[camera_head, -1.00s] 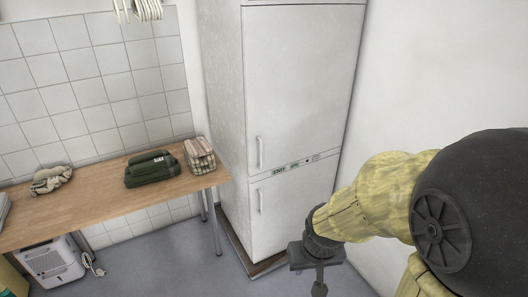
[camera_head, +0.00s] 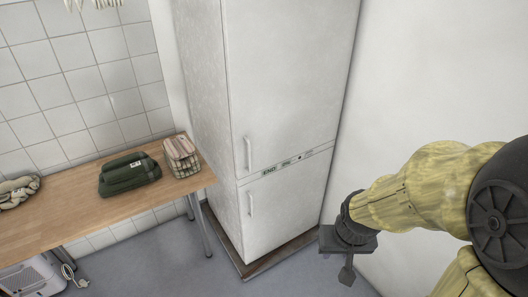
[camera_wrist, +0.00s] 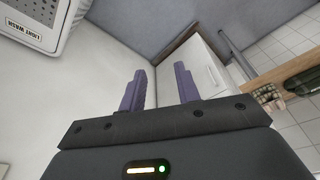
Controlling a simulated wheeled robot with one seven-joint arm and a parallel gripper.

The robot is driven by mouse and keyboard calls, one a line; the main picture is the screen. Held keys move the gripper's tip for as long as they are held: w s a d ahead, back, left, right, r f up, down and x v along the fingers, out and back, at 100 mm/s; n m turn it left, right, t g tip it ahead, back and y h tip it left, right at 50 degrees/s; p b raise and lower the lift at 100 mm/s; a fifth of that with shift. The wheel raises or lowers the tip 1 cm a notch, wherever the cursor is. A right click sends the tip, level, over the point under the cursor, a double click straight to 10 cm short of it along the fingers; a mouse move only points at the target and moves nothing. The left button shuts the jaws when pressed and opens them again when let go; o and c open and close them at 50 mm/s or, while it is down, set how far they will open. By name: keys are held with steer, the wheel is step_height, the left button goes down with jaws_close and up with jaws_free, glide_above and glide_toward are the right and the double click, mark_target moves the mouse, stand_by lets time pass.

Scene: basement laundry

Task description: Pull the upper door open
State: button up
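The tall white fridge has an upper door (camera_head: 285,75), which is shut, with a vertical white handle (camera_head: 248,154) near its lower left edge. The lower door (camera_head: 290,200) is also shut and has its own handle (camera_head: 251,203) just below. My gripper (camera_head: 347,272) hangs at the lower right of the head view, right of the fridge in the picture and apart from both handles. In the wrist view my gripper (camera_wrist: 160,69) shows two purple fingers spread apart with nothing between them. Part of the fridge (camera_wrist: 201,65) shows beyond the fingers.
A white wall (camera_head: 440,70) is at the right. Grey floor (camera_head: 165,262) is clear before the fridge. A white "LIGHT WASH" box (camera_wrist: 38,22) shows in the wrist view.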

mark_target(250, 155)
stand_by(0.3)
steer(key=w+a+f+n+t+y+b, duration=0.1)
steer(key=w+a+f+t+y+b, duration=0.1)
steer(key=w, duration=0.8)
steer(key=w+a+f+n+t+y+b, duration=0.2)
steer(key=w+a+f+t+b, duration=0.3)
steer(key=w, duration=0.6)
steer(key=w+a+f+n+t+y+b, duration=0.1)
steer(key=w+a+f+t+y+b, duration=0.2)
steer(key=w+a+t+b, duration=0.4)
steer(key=w+a+f+b, duration=0.1)
steer(key=w+a, duration=0.2)
steer(key=shift+w+f+n+b, duration=0.2)
steer(key=shift+f+n+b, duration=0.1)
steer(key=shift+b, duration=0.1)
steer(key=shift+w, duration=0.1)
steer(key=p+x, duration=0.2)
steer(key=x, duration=1.5)
steer(key=shift+w, duration=0.1)
steer(key=shift+c, duration=0.3)
jaws_close()
